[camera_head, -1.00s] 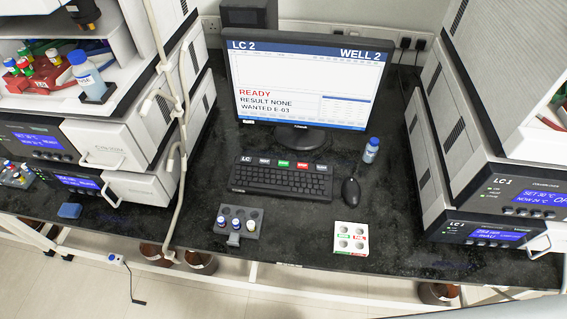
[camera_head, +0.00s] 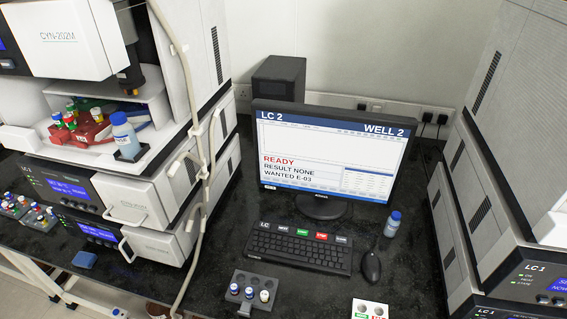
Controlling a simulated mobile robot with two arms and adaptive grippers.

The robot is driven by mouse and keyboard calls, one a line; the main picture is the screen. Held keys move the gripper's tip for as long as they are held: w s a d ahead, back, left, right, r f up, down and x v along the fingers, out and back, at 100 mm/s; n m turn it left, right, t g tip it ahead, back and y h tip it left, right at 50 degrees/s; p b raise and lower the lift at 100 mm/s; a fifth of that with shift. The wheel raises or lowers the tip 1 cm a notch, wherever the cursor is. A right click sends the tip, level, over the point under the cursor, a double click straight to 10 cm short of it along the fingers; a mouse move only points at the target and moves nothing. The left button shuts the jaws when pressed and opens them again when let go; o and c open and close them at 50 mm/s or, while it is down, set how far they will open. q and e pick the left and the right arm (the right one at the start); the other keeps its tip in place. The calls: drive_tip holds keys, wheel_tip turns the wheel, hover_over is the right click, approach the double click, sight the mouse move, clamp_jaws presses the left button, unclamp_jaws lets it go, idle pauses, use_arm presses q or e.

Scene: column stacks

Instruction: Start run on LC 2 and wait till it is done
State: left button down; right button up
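The monitor (camera_head: 330,155) stands on the dark bench and reads LC 2, WELL 2, READY, RESULT NONE, WANTED E-03. The keyboard (camera_head: 298,252) lies in front of it, with a row of coloured keys along its back edge: a green key (camera_head: 302,233) and a red key (camera_head: 321,236) among white ones, lettering too small to read surely. The LC 1 stack (camera_head: 530,275) stands at the right. Neither of my grippers is in view.
A mouse (camera_head: 371,267) and a blue-capped bottle (camera_head: 393,223) are right of the keyboard. A dark rack (camera_head: 262,284) with several vials and a white block (camera_head: 369,309) sit at the front. A pale tube (camera_head: 207,175) hangs along the left stack. Bare bench lies between.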

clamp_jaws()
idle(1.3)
